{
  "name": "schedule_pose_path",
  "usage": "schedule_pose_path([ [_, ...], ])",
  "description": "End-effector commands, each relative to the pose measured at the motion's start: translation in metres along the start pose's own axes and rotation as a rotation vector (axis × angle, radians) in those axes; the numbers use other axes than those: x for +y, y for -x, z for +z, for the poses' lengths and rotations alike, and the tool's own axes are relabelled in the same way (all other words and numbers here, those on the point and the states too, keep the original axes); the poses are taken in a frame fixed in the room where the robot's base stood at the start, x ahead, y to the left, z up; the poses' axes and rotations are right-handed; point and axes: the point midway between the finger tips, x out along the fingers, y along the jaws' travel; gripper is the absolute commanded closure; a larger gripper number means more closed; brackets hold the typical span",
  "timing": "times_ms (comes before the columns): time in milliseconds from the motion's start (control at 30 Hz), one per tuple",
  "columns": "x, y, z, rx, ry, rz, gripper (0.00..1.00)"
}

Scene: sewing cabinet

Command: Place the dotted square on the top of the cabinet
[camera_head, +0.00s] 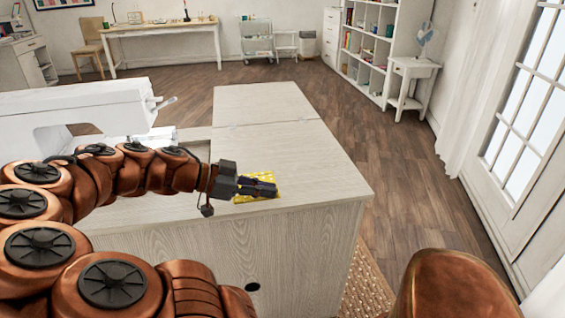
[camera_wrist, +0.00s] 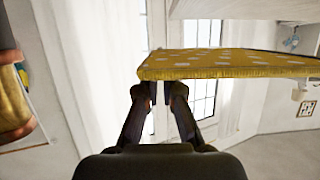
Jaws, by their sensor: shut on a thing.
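The dotted square (camera_head: 243,197) is yellow with pale dots and shows at the front part of the cabinet top, partly hidden by my gripper. The cabinet (camera_head: 300,165) is pale wood-grained, with a flat top. My gripper (camera_head: 272,188) is low over the cabinet's front edge area, shut on the dotted square. In the wrist view my fingertips (camera_wrist: 160,92) meet at the near edge of the dotted square (camera_wrist: 230,66), which extends to the right. I cannot tell whether the square touches the cabinet top.
A white sewing machine (camera_head: 75,115) stands at the left, beside my arm. The cabinet top behind and right of my gripper is clear. A white shelf (camera_head: 375,45) and small side table (camera_head: 412,70) stand farther back.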

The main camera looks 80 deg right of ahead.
Motion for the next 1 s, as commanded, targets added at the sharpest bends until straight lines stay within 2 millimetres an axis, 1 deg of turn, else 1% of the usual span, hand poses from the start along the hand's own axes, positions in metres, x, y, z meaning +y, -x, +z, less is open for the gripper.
schedule_pose_path([
  [67,0.002,-0.001,0.001,0.0,-0.008,0.018,1.0],
  [167,-0.006,0.0,0.003,0.0,-0.008,0.023,1.0],
  [600,-0.069,0.013,0.014,-0.001,-0.007,0.019,1.0],
  [1000,-0.119,0.023,0.024,-0.002,-0.007,0.021,1.0],
])
